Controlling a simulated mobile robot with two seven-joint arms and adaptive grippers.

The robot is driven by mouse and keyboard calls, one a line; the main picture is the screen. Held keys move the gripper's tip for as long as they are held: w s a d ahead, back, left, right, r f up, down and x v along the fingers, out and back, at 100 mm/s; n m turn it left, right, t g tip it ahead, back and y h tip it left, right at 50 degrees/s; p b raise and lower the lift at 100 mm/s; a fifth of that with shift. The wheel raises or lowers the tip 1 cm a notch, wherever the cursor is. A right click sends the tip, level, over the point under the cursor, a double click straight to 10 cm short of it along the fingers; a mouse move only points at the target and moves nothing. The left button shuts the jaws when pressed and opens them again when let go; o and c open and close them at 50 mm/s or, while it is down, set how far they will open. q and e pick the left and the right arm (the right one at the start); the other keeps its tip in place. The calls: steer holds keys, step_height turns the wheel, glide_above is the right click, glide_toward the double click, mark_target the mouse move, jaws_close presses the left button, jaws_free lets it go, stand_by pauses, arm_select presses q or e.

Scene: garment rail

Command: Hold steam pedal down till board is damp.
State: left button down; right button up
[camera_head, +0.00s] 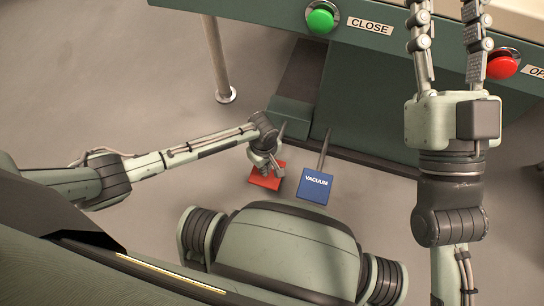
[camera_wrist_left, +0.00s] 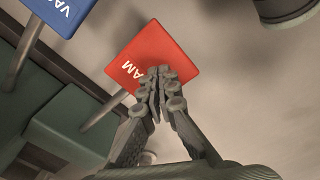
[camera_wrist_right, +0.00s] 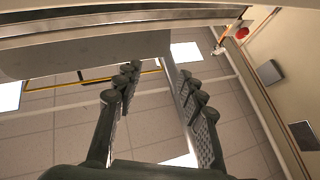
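The red steam pedal (camera_head: 265,179) is low at the machine's foot, on a thin stem. My left gripper (camera_head: 268,168) is over it, fingers pointing down. In the left wrist view the red pedal (camera_wrist_left: 152,58) shows part of its lettering, "AM", and the left gripper's fingertips (camera_wrist_left: 158,80) are together at its face with nothing between them. They look touching or very near; whether the pedal is pressed down I cannot tell. My right gripper (camera_head: 447,30) is raised before the machine front; in the right wrist view its fingers (camera_wrist_right: 155,80) are apart and empty. The board is not clearly identifiable.
The blue VACUUM pedal (camera_head: 315,186) stands just right of the red one. The machine's green front panel (camera_head: 375,95) carries a green CLOSE button (camera_head: 320,20) and a red button (camera_head: 502,65). A metal leg (camera_head: 217,60) stands at left. The grey floor at left is clear.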

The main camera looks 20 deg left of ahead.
arm_select(q)
steer(key=shift+r+p, duration=0.9)
steer(key=shift+p, duration=0.05)
steer(key=shift+r, duration=0.1)
arm_select(e)
step_height(320, 180, down, 8)
steer(key=w+g+h, duration=0.2)
steer(key=g, duration=0.2)
steer(key=shift+w+r+g, duration=0.2)
steer(key=shift+r+g, duration=0.05)
steer(key=shift+g, duration=0.15)
